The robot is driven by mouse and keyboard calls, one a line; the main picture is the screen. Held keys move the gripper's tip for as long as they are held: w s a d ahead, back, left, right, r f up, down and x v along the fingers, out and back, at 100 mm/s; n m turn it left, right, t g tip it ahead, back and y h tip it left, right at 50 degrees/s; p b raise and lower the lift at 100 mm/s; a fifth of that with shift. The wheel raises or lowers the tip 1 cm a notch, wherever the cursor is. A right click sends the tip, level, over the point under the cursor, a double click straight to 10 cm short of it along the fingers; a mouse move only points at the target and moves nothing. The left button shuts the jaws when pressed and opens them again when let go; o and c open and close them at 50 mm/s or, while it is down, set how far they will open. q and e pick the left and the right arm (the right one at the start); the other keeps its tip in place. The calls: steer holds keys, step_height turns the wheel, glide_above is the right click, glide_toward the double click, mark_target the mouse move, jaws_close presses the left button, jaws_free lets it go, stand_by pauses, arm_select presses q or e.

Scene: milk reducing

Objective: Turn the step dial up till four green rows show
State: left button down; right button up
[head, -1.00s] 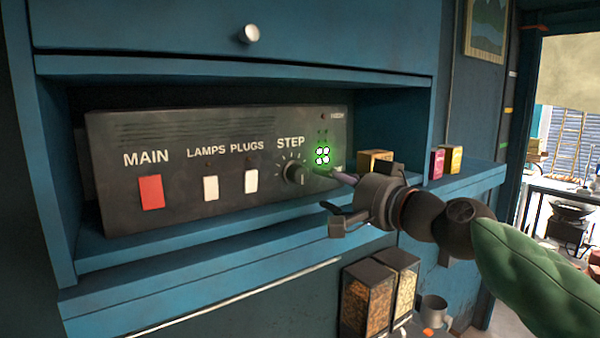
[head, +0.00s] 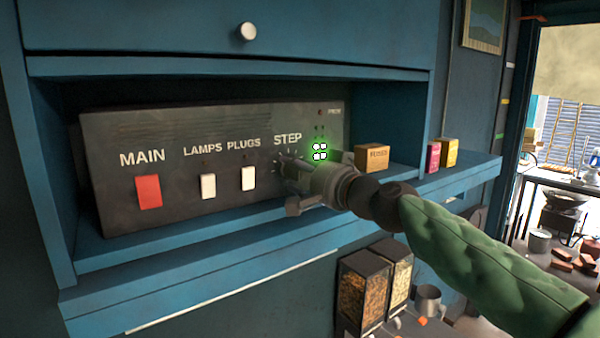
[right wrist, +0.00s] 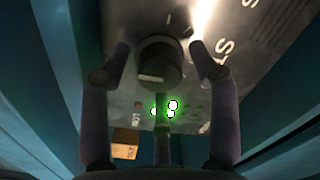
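The step dial (right wrist: 160,60) is a dark round knob with a pale pointer mark. It sits under the STEP label on the grey panel (head: 110,135). The gripper is open. Green lamps (head: 320,152) right of the dial show two lit rows of two, with dark lamps above them. My left gripper is not in view.
The panel also has a red MAIN switch (head: 148,191) and white LAMPS (head: 208,186) and PLUGS (head: 248,179) switches. A fuse box (head: 372,158) stands right of the panel. Small pink (head: 433,156) and yellow (head: 450,152) boxes stand on the ledge. The blue shelf encloses the panel.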

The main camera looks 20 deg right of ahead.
steer(key=c, duration=0.9)
steer(key=shift+o, duration=0.2)
steer(key=shift+m, duration=2.9)
steer(key=shift+s, duration=0.1)
steer(key=o, duration=0.9)
steer(key=shift+o, duration=1.2)
